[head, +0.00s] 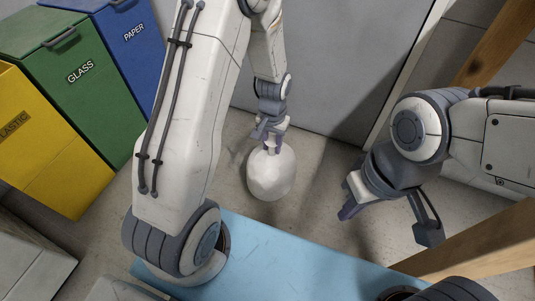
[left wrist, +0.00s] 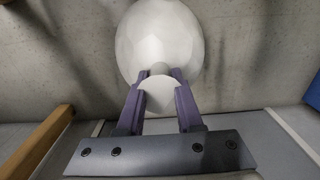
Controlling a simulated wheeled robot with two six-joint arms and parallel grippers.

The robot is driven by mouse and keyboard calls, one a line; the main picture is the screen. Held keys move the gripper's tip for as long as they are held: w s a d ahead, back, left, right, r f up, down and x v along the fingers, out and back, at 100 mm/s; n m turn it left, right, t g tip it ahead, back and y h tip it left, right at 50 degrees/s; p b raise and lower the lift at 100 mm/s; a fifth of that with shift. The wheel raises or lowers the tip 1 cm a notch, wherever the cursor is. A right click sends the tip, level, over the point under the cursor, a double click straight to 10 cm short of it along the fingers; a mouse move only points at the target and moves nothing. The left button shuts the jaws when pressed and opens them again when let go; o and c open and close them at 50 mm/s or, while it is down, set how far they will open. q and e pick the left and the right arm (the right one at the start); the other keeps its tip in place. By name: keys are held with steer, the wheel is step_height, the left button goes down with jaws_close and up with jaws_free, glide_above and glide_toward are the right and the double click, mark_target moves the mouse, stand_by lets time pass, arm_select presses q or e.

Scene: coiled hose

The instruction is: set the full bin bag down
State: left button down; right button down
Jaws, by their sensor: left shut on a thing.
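The full bin bag (head: 271,175) is a white, rounded, faceted bag with a narrow neck at the top. My left gripper (head: 270,143) is shut on its neck, and the bag is below the fingers over the concrete floor. In the left wrist view the neck of the bag (left wrist: 158,97) is between the two purple fingers, with the round body (left wrist: 160,40) beyond them. I cannot tell whether its underside touches the floor. My right gripper (head: 347,198) is at the right, apart from the bag; its finger opening is not clear.
Yellow (head: 40,140), green (head: 75,80) and blue (head: 128,35) recycling bins stand at the left. A grey panel (head: 330,70) is behind the bag. A light blue surface (head: 290,262) is in front. Wooden beams (head: 480,245) are at the right. Bare floor (head: 325,170) surrounds the bag.

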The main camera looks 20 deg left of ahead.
arm_select(q)
steer(key=shift+w+a+f+b, duration=0.7)
steer(key=shift+w+a+f, duration=0.35)
steer(key=shift+w, duration=0.15)
step_height(320, 180, down, 4)
steer(key=b, duration=0.3)
steer(key=shift+r, duration=0.15)
steer(key=c, duration=0.6)
jaws_free()
steer(key=shift+o, duration=0.2)
